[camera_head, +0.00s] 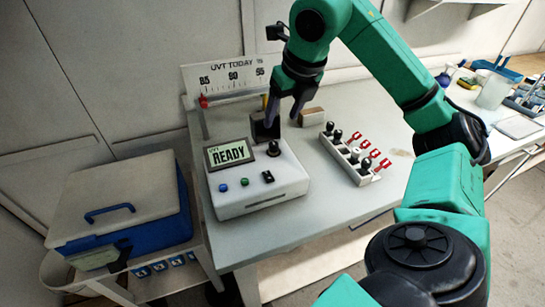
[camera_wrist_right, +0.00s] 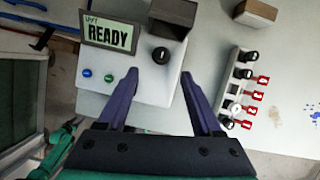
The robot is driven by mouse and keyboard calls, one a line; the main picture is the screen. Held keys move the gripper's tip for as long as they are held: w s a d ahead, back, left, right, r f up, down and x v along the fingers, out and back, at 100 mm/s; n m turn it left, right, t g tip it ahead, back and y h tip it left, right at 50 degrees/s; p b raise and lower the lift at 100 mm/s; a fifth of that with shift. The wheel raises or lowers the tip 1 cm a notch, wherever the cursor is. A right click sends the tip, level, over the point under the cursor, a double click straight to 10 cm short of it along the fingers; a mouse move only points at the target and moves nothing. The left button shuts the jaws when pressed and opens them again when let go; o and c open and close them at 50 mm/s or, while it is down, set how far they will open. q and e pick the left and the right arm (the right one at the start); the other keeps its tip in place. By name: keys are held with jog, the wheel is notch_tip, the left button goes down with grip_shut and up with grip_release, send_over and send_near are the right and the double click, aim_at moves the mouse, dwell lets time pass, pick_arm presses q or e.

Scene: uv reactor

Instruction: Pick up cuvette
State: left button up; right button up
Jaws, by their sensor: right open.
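No clear-walled cuvette can be made out. A white rack (camera_head: 371,179) on the bench holds several small black-topped pieces with red tags beside them; I cannot tell whether these are cuvettes. The rack also shows in the right wrist view (camera_wrist_right: 238,62), right of the fingers. A white instrument (camera_head: 250,200) reads "READY" and has a round black knob or cap (camera_wrist_right: 160,55) on top. My right gripper (camera_head: 285,112) is open and empty, pointing down above the back of the instrument. In its wrist view the two fingers (camera_wrist_right: 159,77) stand wide apart over the instrument.
A scale board (camera_head: 222,80) stands behind the instrument. A small brown block (camera_head: 312,116) lies near the rack. A blue-and-white cooler (camera_head: 125,195) is at left. Bottles and a blue rack (camera_head: 497,69) are at far right.

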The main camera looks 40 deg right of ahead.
aim_at(274, 143)
jog(key=x, duration=1.1)
jog(key=shift+s+d, duration=0.15)
jog(key=shift+d, duration=0.05)
grip_shut()
